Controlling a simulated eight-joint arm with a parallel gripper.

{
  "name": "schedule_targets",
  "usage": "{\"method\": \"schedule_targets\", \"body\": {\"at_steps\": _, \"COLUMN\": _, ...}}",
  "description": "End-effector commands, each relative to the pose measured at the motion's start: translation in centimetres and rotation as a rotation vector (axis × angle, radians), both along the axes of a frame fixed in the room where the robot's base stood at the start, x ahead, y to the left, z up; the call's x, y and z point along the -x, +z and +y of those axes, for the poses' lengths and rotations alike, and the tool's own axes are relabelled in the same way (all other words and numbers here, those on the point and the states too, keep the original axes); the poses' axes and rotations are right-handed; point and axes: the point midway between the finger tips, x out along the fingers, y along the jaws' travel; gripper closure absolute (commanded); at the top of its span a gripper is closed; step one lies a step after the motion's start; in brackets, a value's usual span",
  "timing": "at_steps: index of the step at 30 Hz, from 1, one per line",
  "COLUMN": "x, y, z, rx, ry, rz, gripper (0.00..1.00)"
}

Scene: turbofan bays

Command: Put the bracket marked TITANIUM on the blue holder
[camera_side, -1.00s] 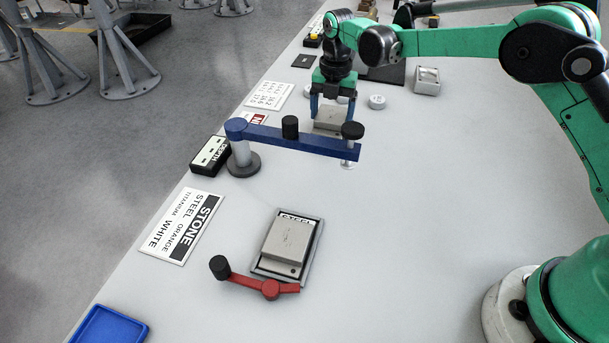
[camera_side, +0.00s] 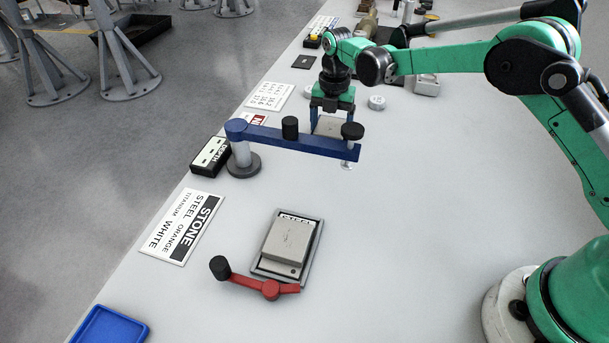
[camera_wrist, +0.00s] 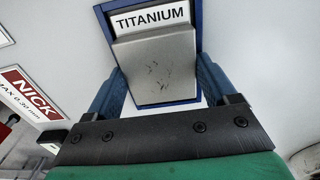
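A grey block-shaped bracket (camera_wrist: 157,68) lies between my gripper's fingers in the wrist view. A white TITANIUM label (camera_wrist: 152,18) runs along its far side, and a blue-edged plate (camera_wrist: 197,12) shows around and under it. In the side view this bracket (camera_side: 329,125) is partly hidden by my gripper and a blue bar. My gripper (camera_side: 331,122) points down over it; its blue fingers (camera_wrist: 160,78) flank the bracket closely. Whether they press on it cannot be told. A second grey bracket (camera_side: 288,240) lies on a grey-edged plate with a STEEL label, toward the front.
A blue clamp bar (camera_side: 300,142) on a post stands just in front of my gripper. A red clamp arm (camera_side: 255,285) lies beside the STEEL plate. An empty blue tray (camera_side: 110,326) is at the front left. The table's right middle is clear.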

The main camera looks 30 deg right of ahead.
Motion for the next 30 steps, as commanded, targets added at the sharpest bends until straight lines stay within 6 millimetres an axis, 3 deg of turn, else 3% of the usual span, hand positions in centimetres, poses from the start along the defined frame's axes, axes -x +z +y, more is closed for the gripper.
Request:
{"method": "schedule_targets", "body": {"at_steps": 1, "x": -0.1, "y": -1.0, "z": 0.0, "rx": 0.0, "ry": 0.0, "rz": -0.01, "gripper": 0.07}}
{"method": "schedule_targets", "body": {"at_steps": 2, "x": -0.1, "y": -1.0, "z": 0.0, "rx": 0.001, "ry": 0.0, "rz": -0.011, "gripper": 0.0}}
{"method": "schedule_targets", "body": {"at_steps": 10, "x": -0.1, "y": 0.2, "z": 0.0, "rx": 0.001, "ry": 0.0, "rz": -0.012, "gripper": 0.0}}
{"method": "schedule_targets", "body": {"at_steps": 21, "x": 0.0, "y": 8.7, "z": 0.0, "rx": 0.0, "ry": 0.0, "rz": -0.007, "gripper": 0.0}}
{"method": "schedule_targets", "body": {"at_steps": 30, "x": 0.1, "y": 12.2, "z": 0.0, "rx": 0.0, "ry": -0.006, "rz": -0.007, "gripper": 0.0}}
